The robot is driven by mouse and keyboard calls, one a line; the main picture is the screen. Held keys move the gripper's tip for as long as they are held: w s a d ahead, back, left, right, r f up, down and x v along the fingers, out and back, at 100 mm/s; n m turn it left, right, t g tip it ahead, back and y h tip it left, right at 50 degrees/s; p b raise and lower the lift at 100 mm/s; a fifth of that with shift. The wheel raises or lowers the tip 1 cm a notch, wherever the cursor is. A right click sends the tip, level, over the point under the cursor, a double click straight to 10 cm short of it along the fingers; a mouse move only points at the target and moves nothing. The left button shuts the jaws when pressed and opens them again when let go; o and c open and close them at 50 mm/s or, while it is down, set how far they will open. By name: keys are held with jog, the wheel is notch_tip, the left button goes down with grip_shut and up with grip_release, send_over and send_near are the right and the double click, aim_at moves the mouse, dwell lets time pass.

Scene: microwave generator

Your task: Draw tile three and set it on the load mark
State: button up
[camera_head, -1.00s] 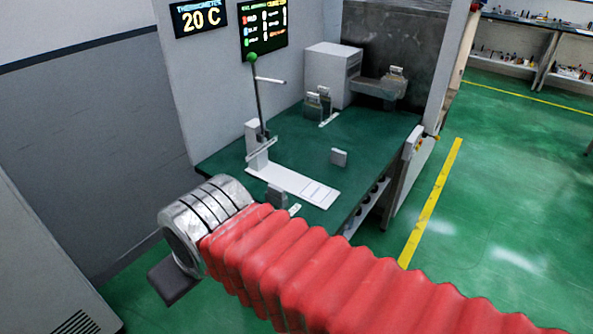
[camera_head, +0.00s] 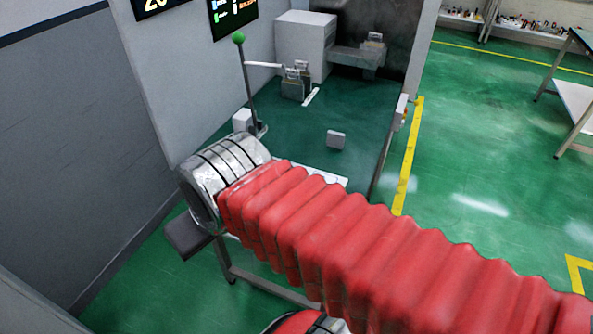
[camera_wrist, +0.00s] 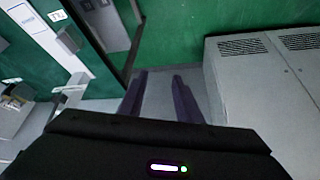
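My gripper (camera_wrist: 158,78) is open and empty in the wrist view, its two dark fingers apart above the floor beside the green table. In the head view, one dark part of it (camera_head: 188,235) shows below my silver wrist. A small grey block (camera_head: 336,140) stands alone on the table. Another grey block (camera_wrist: 68,40) stands beside a white label (camera_wrist: 58,15) in the wrist view, left of my fingers. More small grey blocks (camera_head: 296,84) stand by a white strip at the back. I cannot read which is tile three, nor tell which mark is the load mark.
A lever with a green knob (camera_head: 238,38) rises at the table's left. A white base plate (camera_head: 318,172) is mostly hidden behind my arm. A white box (camera_head: 304,45) stands at the back. Grey cabinets (camera_wrist: 265,70) stand right of my fingers in the wrist view.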

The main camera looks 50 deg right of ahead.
jog(key=shift+o, duration=0.4)
jog(key=o, duration=0.3)
jog(key=shift+w+d+m, duration=0.15)
jog(key=shift+w+m, duration=0.05)
jog(key=shift+m, duration=0.1)
jog(key=o, duration=0.4)
jog(key=w+d+m, duration=0.1)
jog(key=d+m, duration=0.1)
jog(key=w+d+f+m, duration=0.1)
jog(key=m, duration=0.2)
jog(key=w+d+f+m+g, duration=0.1)
jog(key=d+m, duration=0.1)
jog(key=m, duration=0.1)
jog(key=shift+w+d+f, duration=0.15)
jog(key=shift+w+d, duration=0.1)
jog(key=shift+d, duration=0.05)
jog(key=shift+o, duration=0.2)
jog(key=w+d+f+m+y, duration=0.1)
jog(key=d+f+m, duration=0.3)
jog(key=d+m, duration=0.7)
jog(key=d+f+m+y, duration=0.1)
jog(key=d+f+m, duration=0.4)
jog(key=d+m, duration=0.7)
jog(key=shift+w+d+m+t, duration=0.2)
jog(key=shift+w+m+t, duration=0.1)
jog(key=shift+w+t, duration=0.1)
jog(key=shift+x, duration=4.75)
